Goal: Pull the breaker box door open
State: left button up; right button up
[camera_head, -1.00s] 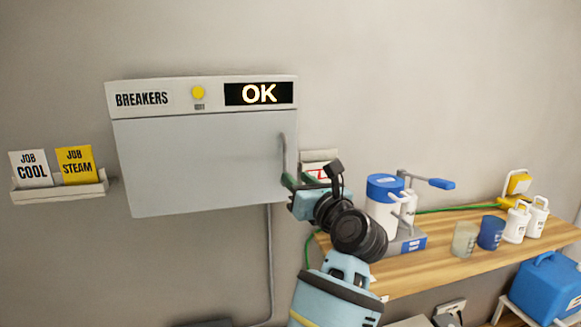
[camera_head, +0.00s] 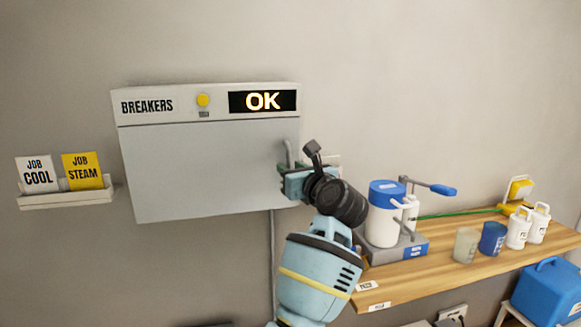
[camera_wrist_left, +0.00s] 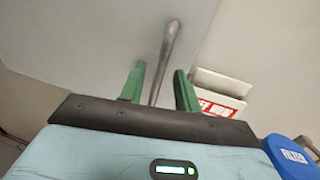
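The grey breaker box (camera_head: 205,105) hangs on the wall, with a "BREAKERS" label, a yellow lamp and an "OK" display on its top strip. Its door (camera_head: 195,170) looks shut. The upright bar handle (camera_head: 288,152) is at the door's right edge. My left gripper (camera_head: 284,181) is at the lower part of this handle. In the left wrist view the green fingers of my left gripper (camera_wrist_left: 158,88) are apart, with the handle (camera_wrist_left: 165,60) running between them and a gap visible on its right side. My right gripper is not in view.
A card holder (camera_head: 70,198) with "JOB COOL" and "JOB STEAM" cards is on the wall at left. A wooden shelf (camera_head: 440,265) at right carries a blue-and-white canister (camera_head: 383,220), cups and jugs. A red-lettered card (camera_wrist_left: 218,100) is right of the handle.

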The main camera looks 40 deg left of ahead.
pick_arm(q)
jog(key=shift+w+a, duration=0.2)
jog(key=shift+a, duration=0.2)
jog(key=shift+c, duration=0.3)
grip_shut()
